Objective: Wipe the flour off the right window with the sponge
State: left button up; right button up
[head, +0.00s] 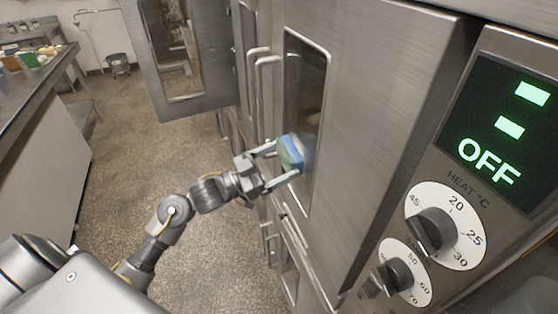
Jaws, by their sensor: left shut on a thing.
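The right window (305,80) is a tall dark glass pane in the closed steel door at the centre. A pale, hazy patch shows on the glass beside the sponge; I cannot tell how much of it is flour. My left gripper (287,160) is shut on the sponge (289,152), which is blue and green. The sponge is at the lower part of the window and seems to touch the glass. The gripper and sponge hide part of the pane. My right gripper is not in view.
Vertical door handles (262,95) stand just left of the window. Another windowed door (185,60) stands open at the upper left. A control panel (470,170) with knobs and an OFF display is at the right. A counter (35,90) is at far left, with open floor between.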

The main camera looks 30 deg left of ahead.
aim_at(283, 149)
pick_arm(q)
jog(key=shift+r+p, duration=1.4)
jog(key=shift+r, duration=0.25)
notch_tip(283, 149, up, 2)
jog(key=shift+r+p, duration=0.1)
jog(key=shift+p, duration=0.55)
jog(key=shift+r, duration=0.6)
